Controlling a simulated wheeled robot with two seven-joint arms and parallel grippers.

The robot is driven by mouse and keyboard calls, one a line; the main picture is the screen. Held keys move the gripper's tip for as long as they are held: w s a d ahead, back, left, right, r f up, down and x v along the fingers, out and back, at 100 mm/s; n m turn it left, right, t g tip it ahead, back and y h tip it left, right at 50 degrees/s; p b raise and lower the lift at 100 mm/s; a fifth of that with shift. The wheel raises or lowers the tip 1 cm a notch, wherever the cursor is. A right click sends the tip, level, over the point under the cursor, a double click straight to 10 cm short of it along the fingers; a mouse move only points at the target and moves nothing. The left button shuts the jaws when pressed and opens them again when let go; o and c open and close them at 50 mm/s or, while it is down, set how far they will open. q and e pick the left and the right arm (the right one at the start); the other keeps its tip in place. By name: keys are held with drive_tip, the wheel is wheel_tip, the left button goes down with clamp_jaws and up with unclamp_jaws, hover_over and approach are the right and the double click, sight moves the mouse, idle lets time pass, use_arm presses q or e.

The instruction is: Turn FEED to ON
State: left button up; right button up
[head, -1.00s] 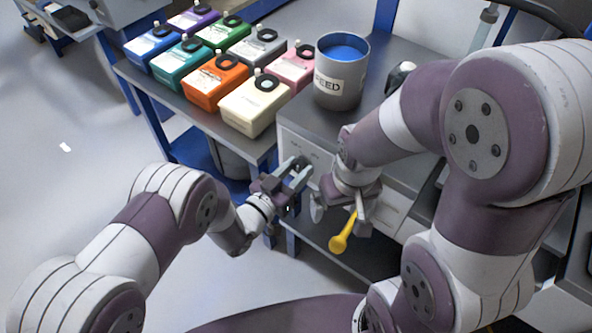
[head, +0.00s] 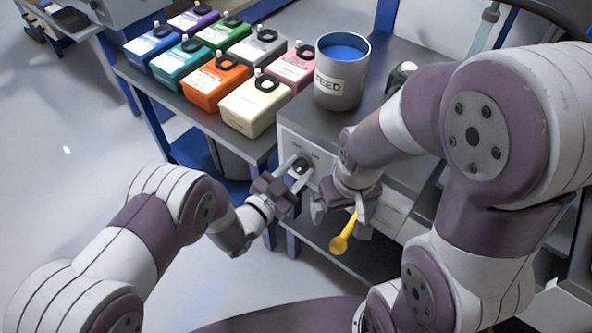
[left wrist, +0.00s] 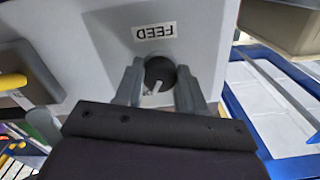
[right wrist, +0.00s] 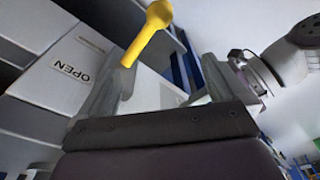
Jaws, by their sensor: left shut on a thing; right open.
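The FEED knob (left wrist: 160,75) is a dark round dial with a pale pointer, on the grey front of the machine. A FEED label (left wrist: 155,32) stands beside it, upside down in the left wrist view. The knob also shows in the head view (head: 302,165). My left gripper (head: 297,173) has one finger on each side of the knob and is shut on it. In the left wrist view its fingers (left wrist: 159,88) partly cover the dial's rim. The ON mark cannot be read. My right gripper (head: 338,212) is open, in front of the machine's lower front.
A yellow handle (head: 344,236) is close to my right gripper; whether they touch is unclear. An OPEN label (right wrist: 72,70) shows in the right wrist view. A grey FEED pot (head: 340,95) stands on the machine. Several coloured boxes (head: 250,110) stand on the shelf to its left.

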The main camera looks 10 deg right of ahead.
use_arm(q)
drive_tip(key=o, duration=1.1)
drive_tip(key=shift+c, duration=0.2)
drive_tip(key=p+v, duration=0.2)
drive_tip(key=v, duration=1)
drive_tip(key=shift+s+a, duration=0.25)
drive_tip(key=shift+s, duration=0.05)
